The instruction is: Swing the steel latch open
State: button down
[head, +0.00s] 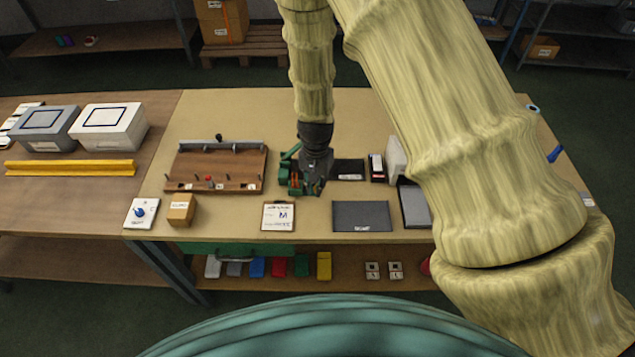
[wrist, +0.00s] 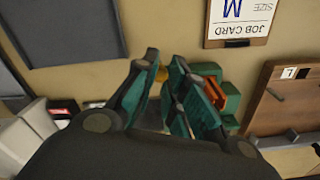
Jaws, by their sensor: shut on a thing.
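My gripper (head: 307,188) is low over the middle of the table, right of the brown wooden board (head: 216,173). In the wrist view, its green fingers (wrist: 160,72) close around a small yellowish thing, mostly hidden between them. A green block-like fixture (wrist: 230,98) with orange parts stands beside the fingers, and it shows left of the gripper in the head view (head: 285,165). I cannot make out the steel latch for certain. A grey metal bar (head: 240,146) with a black knob (head: 219,138) runs along the board's back edge.
A job card (head: 278,216) marked M and a dark grey mat (head: 361,216) lie in front of the gripper. A cardboard box (head: 181,209) stands at the front left. White and grey boxes (head: 108,127) and a yellow bar (head: 70,168) are on the left table. The table behind the gripper is clear.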

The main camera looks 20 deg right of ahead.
jog(key=shift+s+a, duration=0.1)
jog(key=shift+s, duration=0.05)
jog(key=c, duration=1.4)
grip_release()
jog(key=shift+r, duration=0.65)
notch_tip(320, 180, up, 11)
jog(key=shift+f, duration=0.15)
